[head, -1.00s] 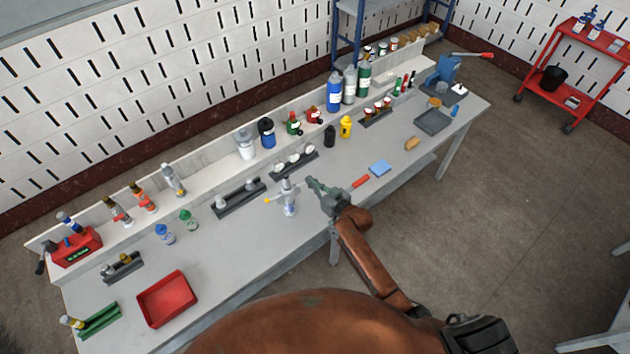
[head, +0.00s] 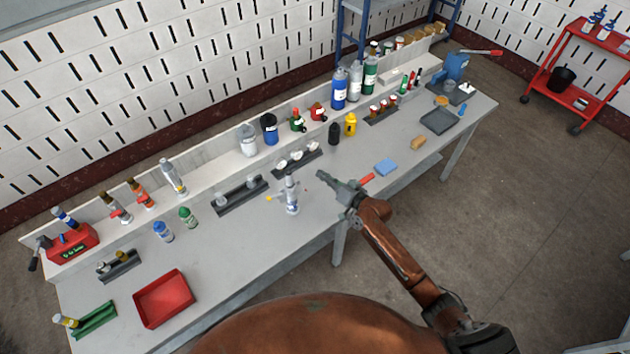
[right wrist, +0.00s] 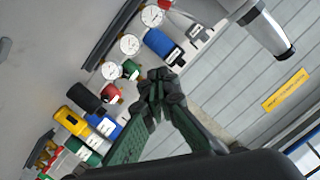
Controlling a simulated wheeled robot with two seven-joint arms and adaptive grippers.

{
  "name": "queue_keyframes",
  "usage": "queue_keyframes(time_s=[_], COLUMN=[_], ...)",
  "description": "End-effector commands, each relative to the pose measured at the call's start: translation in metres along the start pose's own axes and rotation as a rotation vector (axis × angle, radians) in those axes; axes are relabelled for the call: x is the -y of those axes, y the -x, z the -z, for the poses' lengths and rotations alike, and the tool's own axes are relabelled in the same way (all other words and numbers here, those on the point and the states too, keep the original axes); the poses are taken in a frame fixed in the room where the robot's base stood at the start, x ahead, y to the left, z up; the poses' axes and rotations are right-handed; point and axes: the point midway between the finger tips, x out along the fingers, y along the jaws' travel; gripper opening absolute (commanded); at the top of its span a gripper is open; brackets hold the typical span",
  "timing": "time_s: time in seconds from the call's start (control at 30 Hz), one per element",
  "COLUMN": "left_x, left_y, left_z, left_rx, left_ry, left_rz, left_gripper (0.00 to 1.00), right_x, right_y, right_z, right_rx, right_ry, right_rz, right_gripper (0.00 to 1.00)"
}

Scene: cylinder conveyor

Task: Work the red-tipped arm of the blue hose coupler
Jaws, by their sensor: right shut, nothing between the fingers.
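The blue hose coupler (head: 456,68) stands at the far right end of the bench, on a dark base. Its arm reaches out to the right, and the red tip (head: 496,52) points past the bench end. The coupler is not identifiable in that view. My left gripper is not in view.
A silver stand (head: 291,196) is just left of my right gripper. A blue block (head: 386,168), a tan block (head: 418,142) and a dark tray (head: 438,121) lie between gripper and coupler. Bottles line the back shelf. A red cart (head: 578,70) stands right; floor between is clear.

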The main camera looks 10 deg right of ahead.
Motion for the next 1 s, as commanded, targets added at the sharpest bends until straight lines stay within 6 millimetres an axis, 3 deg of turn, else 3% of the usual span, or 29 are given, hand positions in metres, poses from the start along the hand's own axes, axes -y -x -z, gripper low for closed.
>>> queue_keyframes(time_s=[0.2, 0.43, 0.63, 1.0], left_x=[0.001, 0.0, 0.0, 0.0], left_y=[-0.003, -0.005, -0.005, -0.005], left_z=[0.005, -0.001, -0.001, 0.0], left_rx=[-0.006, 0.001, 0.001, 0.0], left_ry=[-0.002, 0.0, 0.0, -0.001], left_rz=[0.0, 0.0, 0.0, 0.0], left_gripper=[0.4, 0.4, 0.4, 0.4], right_x=[-0.006, -0.011, -0.012, -0.011], right_y=[0.051, 0.086, 0.098, 0.098], right_z=[-0.005, -0.005, -0.005, -0.005], right_rx=[0.004, 0.003, 0.002, 0.002], right_ry=[0.003, 0.003, 0.001, 0.001], right_rz=[0.001, 0.001, 0.001, 0.002], right_gripper=[0.0, 0.0, 0.0, 0.0])
